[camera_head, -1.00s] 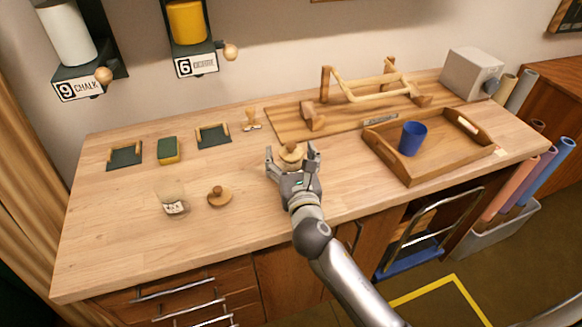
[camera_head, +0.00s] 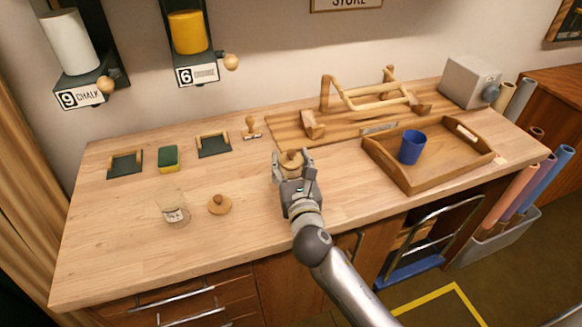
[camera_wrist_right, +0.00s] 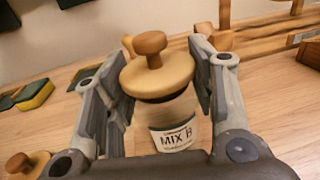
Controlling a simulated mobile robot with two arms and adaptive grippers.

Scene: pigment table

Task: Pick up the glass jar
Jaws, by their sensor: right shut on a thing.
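A glass jar (camera_wrist_right: 172,132) with a "MIX B" label and a round wooden lid (camera_wrist_right: 157,74) with a knob stands upright on the table between the fingers of my right gripper (camera_head: 292,168). The gripper is shut on the jar. In the head view mostly the lid shows; the gripper hides the body. A second glass jar (camera_head: 172,207), clear, labelled and without a lid, stands at the left. A loose wooden lid (camera_head: 219,204) lies to its right. My left gripper is not in view.
A wooden tray (camera_head: 398,172) with a blue cup (camera_head: 412,147) stands to the right. Behind are a wooden board with a rack (camera_head: 370,97), a stamp (camera_head: 251,128) and a green-yellow sponge (camera_head: 169,158). The table's front left is clear.

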